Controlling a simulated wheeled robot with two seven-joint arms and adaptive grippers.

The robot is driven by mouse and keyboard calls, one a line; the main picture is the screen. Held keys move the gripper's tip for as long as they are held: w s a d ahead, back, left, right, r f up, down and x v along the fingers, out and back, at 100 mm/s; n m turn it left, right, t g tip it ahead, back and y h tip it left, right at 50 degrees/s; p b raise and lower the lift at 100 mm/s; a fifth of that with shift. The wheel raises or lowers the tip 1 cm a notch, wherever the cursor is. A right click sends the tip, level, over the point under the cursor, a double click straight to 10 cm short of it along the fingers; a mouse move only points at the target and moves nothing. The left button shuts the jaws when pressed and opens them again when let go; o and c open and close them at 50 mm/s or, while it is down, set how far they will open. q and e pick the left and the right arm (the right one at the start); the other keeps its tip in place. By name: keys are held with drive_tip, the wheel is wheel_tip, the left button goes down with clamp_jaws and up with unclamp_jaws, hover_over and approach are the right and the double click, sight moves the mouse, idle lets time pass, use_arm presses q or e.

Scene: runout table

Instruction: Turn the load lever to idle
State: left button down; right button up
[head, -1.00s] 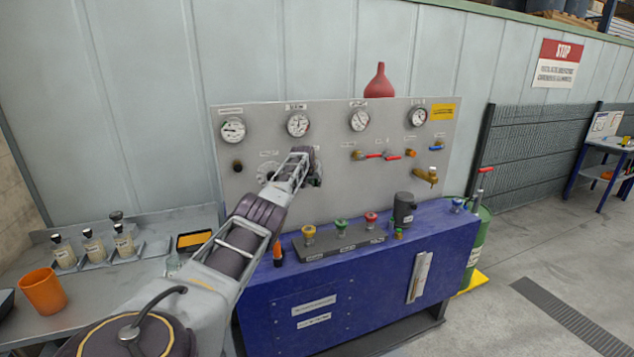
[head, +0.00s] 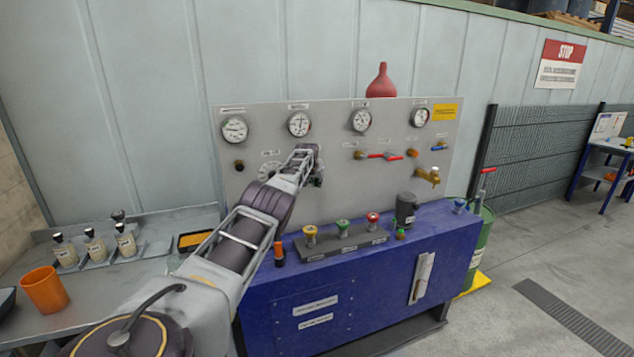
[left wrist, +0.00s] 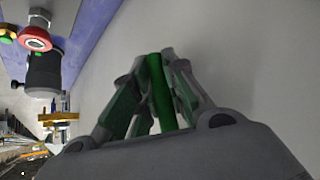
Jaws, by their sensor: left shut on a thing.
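My left gripper (head: 313,172) is at the grey panel (head: 345,190), below the second gauge from the left. In the left wrist view, its fingers (left wrist: 152,85) are shut on a green lever (left wrist: 160,90), which I take to be the load lever. The lever stands out from the plain panel face between the fingers. In the head view the gripper and arm hide the lever. My right gripper is not in view.
A row of coloured knobs (head: 342,228) and a dark cylinder (head: 405,208) stand on the blue cabinet (head: 340,290) below. An orange cup (head: 44,290) and bottles (head: 95,245) are at left.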

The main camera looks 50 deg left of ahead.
use_arm(q)
drive_tip(key=shift+f, duration=0.2)
drive_tip(key=c, duration=1.7)
unclamp_jaws()
drive_tip(key=shift+r, duration=0.1)
drive_tip(key=shift+r, duration=0.1)
drive_tip(key=shift+s+r, duration=0.15)
drive_tip(key=shift+r, duration=0.1)
drive_tip(key=shift+s+d+r, duration=0.15)
drive_tip(key=shift+s+r, duration=0.2)
drive_tip(key=shift+r, duration=0.1)
drive_tip(key=v, duration=1)
drive_tip(key=shift+s+d, duration=0.15)
